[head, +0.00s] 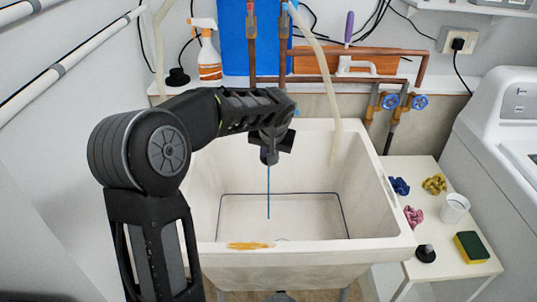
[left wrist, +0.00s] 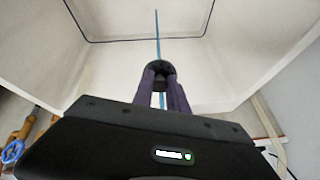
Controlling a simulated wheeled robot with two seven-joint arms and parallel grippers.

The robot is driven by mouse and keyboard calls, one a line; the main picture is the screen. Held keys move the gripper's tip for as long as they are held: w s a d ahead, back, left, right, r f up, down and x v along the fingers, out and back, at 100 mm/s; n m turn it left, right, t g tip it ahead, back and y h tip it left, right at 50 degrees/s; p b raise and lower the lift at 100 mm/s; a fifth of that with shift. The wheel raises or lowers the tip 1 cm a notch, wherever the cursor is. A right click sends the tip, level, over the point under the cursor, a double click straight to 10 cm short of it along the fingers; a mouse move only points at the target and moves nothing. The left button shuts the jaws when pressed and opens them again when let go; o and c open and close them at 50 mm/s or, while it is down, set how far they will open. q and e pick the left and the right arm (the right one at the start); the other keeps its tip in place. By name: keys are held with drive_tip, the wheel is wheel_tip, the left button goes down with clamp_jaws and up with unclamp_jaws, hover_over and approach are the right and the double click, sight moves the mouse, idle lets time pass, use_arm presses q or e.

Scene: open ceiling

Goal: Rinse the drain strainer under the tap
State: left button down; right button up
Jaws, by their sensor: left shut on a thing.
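My left gripper (head: 268,158) is over the white utility sink (head: 366,215), pointing down, and shut on a small dark round piece (left wrist: 160,70). The piece sits between the fingertips in the left wrist view; I cannot tell for certain that it is the drain strainer. A thin blue vertical line (head: 268,195), which looks like a water stream, runs below the gripper toward the basin floor. It also shows in the left wrist view (left wrist: 157,35). The tap outlet is hidden, probably behind my arm. My right gripper is not in view.
A white side table (head: 455,235) at right holds scrunched cloths (head: 413,216), a white cup (head: 454,208), a green-yellow sponge (head: 470,247) and a black plug-like piece (head: 425,253). A pale hose (head: 335,140) hangs into the sink. A spray bottle (head: 208,55) stands behind.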

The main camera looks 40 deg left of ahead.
use_arm(q)
drive_tip(key=s+d+b, duration=0.2)
drive_tip(key=s+d, duration=0.1)
drive_tip(key=shift+s+d+b, duration=0.15)
drive_tip(key=shift+s+b, duration=0.25)
idle(1.5)
drive_tip(key=s+d+r, duration=0.3)
drive_tip(key=r, duration=0.1)
drive_tip(key=shift+s+d, duration=0.15)
drive_tip(key=shift+s, duration=0.25)
